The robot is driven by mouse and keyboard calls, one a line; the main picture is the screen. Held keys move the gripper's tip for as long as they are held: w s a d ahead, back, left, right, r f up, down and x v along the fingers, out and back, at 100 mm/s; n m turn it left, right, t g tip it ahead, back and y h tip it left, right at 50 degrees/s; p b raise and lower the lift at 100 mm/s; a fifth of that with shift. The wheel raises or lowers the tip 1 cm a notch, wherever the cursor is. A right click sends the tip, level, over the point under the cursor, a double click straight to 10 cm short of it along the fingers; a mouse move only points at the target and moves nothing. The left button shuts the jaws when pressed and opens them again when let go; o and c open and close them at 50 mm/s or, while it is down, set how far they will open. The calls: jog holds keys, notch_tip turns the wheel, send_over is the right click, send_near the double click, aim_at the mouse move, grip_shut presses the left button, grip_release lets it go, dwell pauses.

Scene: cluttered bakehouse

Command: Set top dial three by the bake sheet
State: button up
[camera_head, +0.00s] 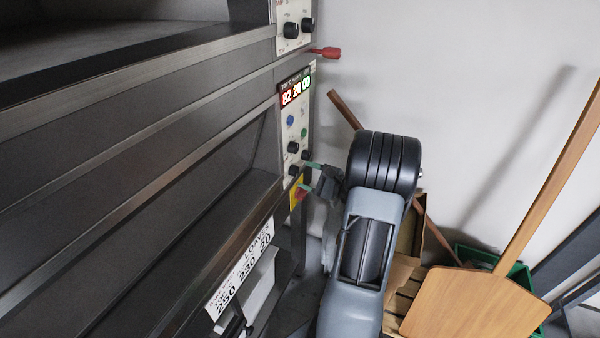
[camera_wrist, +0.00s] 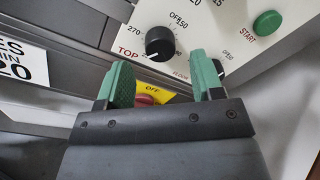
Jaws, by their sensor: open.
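The top dial (camera_wrist: 159,43) is a round black knob on a white panel, marked TOP, with OFF, 150 and 270 around it. It lies just beyond my gripper (camera_wrist: 162,78), between the two green fingertips in the picture; no contact shows. Its exact setting is too small to read. Another knob (camera_wrist: 219,67), near the FLOOR label, is partly hidden by the right finger. In the head view my gripper (camera_head: 309,176) is open beside the panel's lower knobs. The bake sheet (camera_head: 241,268) is a white card reading LOAVES and 250 230 20; its edge also shows in the wrist view (camera_wrist: 20,62).
A lit display (camera_head: 296,90) sits above the knobs. A green START button (camera_wrist: 267,22) is right of the dial. A red switch (camera_wrist: 146,100) on yellow lies below. A red handle (camera_head: 325,52) juts out above. A wooden peel (camera_head: 470,303) leans at the right.

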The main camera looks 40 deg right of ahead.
aim_at(297, 172)
jog(key=shift+x, duration=1.55)
jog(key=c, duration=0.9)
jog(key=shift+m, duration=0.9)
jog(key=o, duration=0.9)
jog(key=v, duration=1.3)
jog(key=shift+s+d+b, duration=0.15)
jog(key=shift+s+b, duration=0.15)
jog(key=shift+s, duration=0.05)
